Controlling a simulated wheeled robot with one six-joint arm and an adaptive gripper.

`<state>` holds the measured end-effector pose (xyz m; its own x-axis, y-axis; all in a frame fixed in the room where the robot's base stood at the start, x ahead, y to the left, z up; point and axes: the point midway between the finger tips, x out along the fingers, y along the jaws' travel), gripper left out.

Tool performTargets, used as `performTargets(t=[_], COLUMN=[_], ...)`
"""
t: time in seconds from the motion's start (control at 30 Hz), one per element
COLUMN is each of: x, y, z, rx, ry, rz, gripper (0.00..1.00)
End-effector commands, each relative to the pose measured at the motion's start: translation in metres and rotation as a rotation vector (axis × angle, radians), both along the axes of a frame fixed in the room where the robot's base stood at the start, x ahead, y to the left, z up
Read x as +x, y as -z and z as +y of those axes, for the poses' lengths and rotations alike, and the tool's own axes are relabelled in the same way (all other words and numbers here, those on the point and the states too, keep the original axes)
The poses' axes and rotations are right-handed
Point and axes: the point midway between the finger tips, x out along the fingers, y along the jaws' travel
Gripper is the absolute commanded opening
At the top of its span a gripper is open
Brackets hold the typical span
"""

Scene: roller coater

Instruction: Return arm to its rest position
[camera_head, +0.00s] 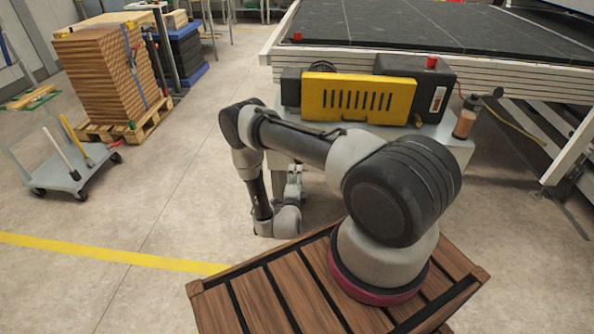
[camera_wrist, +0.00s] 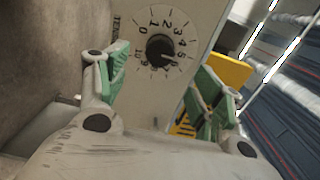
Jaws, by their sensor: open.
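My gripper (camera_wrist: 165,92) is open in the wrist view. Its two green-padded fingers stand apart with nothing between them. Beyond the fingers is a pale panel with a black dial knob (camera_wrist: 160,49) inside a numbered scale; I cannot tell the exact distance to it. In the head view my arm is bent, and its wrist hangs low beside the machine. My gripper (camera_head: 294,180) is small there and partly hidden by the arm, close to the pale machine side.
A yellow slotted cover (camera_head: 357,98) and a black box (camera_head: 416,85) sit on the machine. A conveyor bed (camera_head: 440,25) lies behind. At left are a cart (camera_head: 68,165) and a strapped board stack (camera_head: 105,80). The floor (camera_head: 130,205) between is clear.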

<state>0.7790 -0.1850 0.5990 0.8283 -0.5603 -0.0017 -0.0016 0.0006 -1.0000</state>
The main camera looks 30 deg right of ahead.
Motion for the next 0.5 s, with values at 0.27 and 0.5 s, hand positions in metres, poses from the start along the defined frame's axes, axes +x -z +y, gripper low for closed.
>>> performTargets(t=[0.27, 0.5], x=[-0.0071, -0.0068], y=[-0.0002, -0.0001], z=[0.0045, 0.0045], rx=[-0.001, -0.001], ry=[0.000, 0.000], rz=[-0.001, -0.001], gripper=[0.67, 0.67])
